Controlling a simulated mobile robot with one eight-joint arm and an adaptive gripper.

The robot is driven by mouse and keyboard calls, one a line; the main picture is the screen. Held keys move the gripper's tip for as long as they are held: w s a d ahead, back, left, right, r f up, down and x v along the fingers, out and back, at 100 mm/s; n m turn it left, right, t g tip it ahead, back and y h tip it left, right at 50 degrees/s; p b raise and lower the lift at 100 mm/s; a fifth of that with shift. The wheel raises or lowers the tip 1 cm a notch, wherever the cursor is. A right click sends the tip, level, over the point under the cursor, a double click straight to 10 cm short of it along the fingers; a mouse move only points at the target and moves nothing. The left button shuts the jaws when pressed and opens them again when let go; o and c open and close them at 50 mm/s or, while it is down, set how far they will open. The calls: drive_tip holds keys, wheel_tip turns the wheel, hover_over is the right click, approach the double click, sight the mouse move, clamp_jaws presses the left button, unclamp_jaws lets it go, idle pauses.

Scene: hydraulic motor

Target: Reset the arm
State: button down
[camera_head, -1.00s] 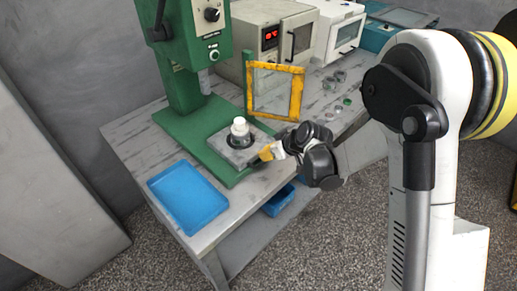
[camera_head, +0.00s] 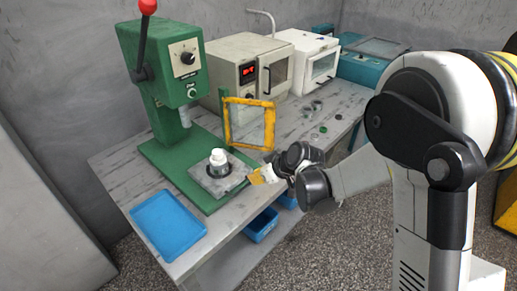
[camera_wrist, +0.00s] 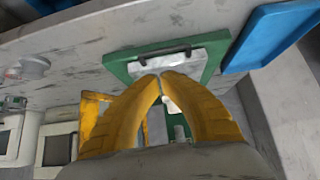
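My gripper (camera_head: 258,177) is at the right edge of the green press's base, its yellow fingers pointing left towards the press. In the wrist view the yellow fingers (camera_wrist: 158,76) meet at their tips, with nothing visible held between them. The green press (camera_head: 165,75) stands on the workbench. A white cylindrical part (camera_head: 217,157) sits in a dark ring on the grey plate (camera_head: 235,178) of the press base, to the left of my gripper and apart from it. My arm reaches in from the right.
A yellow-framed guard (camera_head: 228,122) stands behind my gripper. A blue tray (camera_head: 168,224) lies at the bench's front left. Several small rings (camera_head: 323,129) lie right of the guard. Ovens (camera_head: 245,62) line the back. A blue bin (camera_head: 262,226) is below the bench top.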

drive_tip(key=s+d+r+m+t+h, duration=0.1)
drive_tip(key=s+d+r+m+h, duration=0.3)
drive_tip(key=s+d+r, duration=0.8)
drive_tip(key=s+d+r+m+h, duration=0.2)
drive_tip(key=s+d+m, duration=0.3)
drive_tip(key=s+d, duration=0.5)
drive_tip(key=s+r, duration=0.1)
drive_tip(key=s, duration=0.2)
drive_tip(key=shift+s+d+m+t, duration=0.15)
drive_tip(key=shift+s+m+t, duration=0.1)
drive_tip(key=shift+m+t, duration=0.05)
